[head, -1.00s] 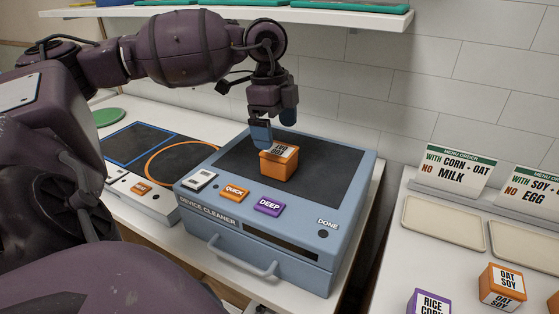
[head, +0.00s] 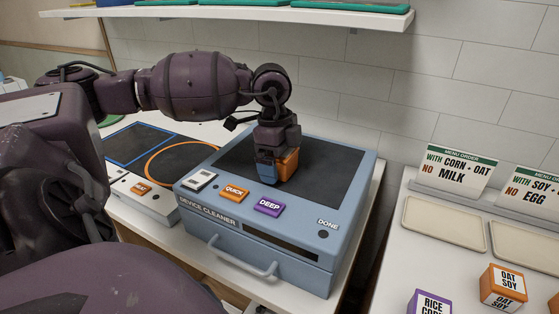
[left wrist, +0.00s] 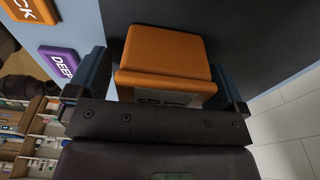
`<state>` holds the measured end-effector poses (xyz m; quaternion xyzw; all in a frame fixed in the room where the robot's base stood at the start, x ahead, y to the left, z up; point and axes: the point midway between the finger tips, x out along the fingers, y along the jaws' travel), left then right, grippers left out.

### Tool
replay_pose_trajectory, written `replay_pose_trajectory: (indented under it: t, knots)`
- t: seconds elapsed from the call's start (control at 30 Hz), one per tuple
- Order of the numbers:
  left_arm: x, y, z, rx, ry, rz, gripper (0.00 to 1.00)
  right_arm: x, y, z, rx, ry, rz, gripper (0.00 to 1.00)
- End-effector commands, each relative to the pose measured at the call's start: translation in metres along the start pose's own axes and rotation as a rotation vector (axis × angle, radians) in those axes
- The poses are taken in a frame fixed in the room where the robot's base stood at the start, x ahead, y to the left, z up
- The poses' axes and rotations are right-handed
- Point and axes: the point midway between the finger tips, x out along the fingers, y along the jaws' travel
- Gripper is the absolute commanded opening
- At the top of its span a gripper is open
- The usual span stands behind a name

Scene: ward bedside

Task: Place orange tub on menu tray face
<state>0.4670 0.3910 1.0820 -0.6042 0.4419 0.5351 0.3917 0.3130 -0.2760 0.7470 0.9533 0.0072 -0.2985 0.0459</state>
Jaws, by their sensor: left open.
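An orange tub (head: 288,165) sits on the dark top of the blue device cleaner (head: 330,226), partly hidden by my left gripper (head: 275,170). In the left wrist view the orange tub (left wrist: 168,48) lies between the two blue fingers of the left gripper (left wrist: 164,85). The gripper is open around the tub, one finger on each side. Its label is mostly hidden. Two beige trays, one left (head: 443,221) and one right (head: 527,246), lie on the right-hand table below the menu cards. My right gripper is not in view.
Menu cards (head: 455,167) stand behind the trays. Another orange tub (head: 503,287), marked OAT SOY, and a purple tub (head: 430,303) stand in front of the trays. A shelf (head: 235,14) runs above. A gap separates the cleaner's counter from the right-hand table.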

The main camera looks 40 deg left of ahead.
Motion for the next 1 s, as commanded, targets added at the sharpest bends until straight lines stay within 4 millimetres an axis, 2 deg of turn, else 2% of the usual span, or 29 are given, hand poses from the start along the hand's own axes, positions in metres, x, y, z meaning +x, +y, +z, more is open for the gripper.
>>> replay_pose_trajectory:
  t: [0.03, 0.4, 0.47, 0.77, 0.87, 1.0]
  knots:
    - [0.0, 0.0, 0.0, 0.0, 0.0, 0.0, 0.96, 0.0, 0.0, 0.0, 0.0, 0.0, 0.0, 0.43]
    - [-0.001, 0.0, 0.0, 0.0, 0.0, -0.001, 0.4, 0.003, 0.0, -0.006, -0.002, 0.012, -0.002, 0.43]
    - [-0.001, 0.0, 0.0, 0.0, 0.0, -0.001, 0.35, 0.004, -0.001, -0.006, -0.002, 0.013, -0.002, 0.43]
    - [-0.008, -0.001, -0.001, 0.0, 0.0, -0.004, 0.34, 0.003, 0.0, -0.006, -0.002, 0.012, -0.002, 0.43]
    - [-0.021, -0.001, -0.003, 0.001, 0.001, -0.006, 0.34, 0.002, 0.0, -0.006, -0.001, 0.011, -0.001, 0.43]
    - [-0.051, -0.001, -0.006, 0.0, 0.0, -0.008, 0.34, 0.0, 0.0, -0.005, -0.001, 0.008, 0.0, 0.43]
